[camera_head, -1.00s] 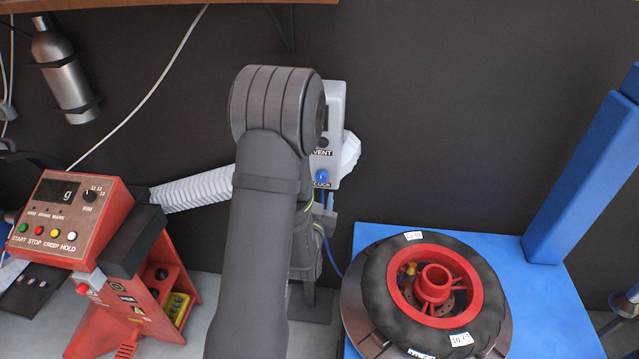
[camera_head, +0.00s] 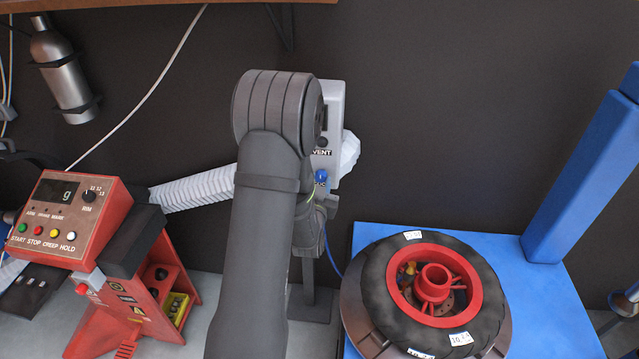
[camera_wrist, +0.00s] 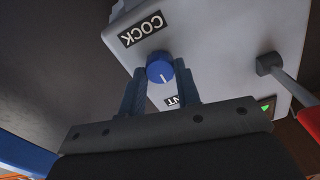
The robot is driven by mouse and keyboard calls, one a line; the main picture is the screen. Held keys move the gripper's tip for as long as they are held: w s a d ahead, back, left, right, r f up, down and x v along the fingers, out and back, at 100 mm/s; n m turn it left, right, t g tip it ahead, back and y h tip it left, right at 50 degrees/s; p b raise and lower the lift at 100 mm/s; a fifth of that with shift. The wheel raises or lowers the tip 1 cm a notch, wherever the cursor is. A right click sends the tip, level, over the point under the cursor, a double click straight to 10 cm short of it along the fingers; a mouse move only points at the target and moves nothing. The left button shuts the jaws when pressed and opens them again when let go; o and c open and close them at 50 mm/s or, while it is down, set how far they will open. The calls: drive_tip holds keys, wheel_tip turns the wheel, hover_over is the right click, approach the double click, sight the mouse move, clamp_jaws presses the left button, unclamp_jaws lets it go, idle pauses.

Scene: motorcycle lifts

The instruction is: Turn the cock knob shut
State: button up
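The blue cock knob (camera_wrist: 160,68) is on the light grey box (camera_wrist: 215,25), near the COCK label (camera_wrist: 142,29). A pale pointer line on it runs towards the partly hidden VENT label. My gripper (camera_wrist: 160,70) is open, one finger on each side of the knob, with a small gap showing at both sides. I cannot tell how deep the knob sits between the fingertips. In the head view the knob (camera_head: 321,176) shows low on the box (camera_head: 334,120), just right of my arm; my fingers are mostly hidden there.
In the wrist view a grey lever with a red end (camera_wrist: 290,85) projects from the box right of my gripper. A white hose (camera_head: 195,189) runs behind my arm. A red control stand (camera_head: 85,215) is left; a tyre (camera_head: 385,300) on a blue lift (camera_head: 540,290) is right.

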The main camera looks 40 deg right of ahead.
drive_tip(key=shift+n, duration=0.4)
drive_tip(key=n, duration=0.3)
drive_tip(key=shift+n, duration=0.3)
drive_tip(key=n, duration=0.4)
drive_tip(key=shift+n, duration=0.3)
drive_tip(key=n, duration=0.4)
drive_tip(key=shift+n, duration=2.5)
drive_tip(key=o, duration=1)
drive_tip(key=shift+a, duration=0.1)
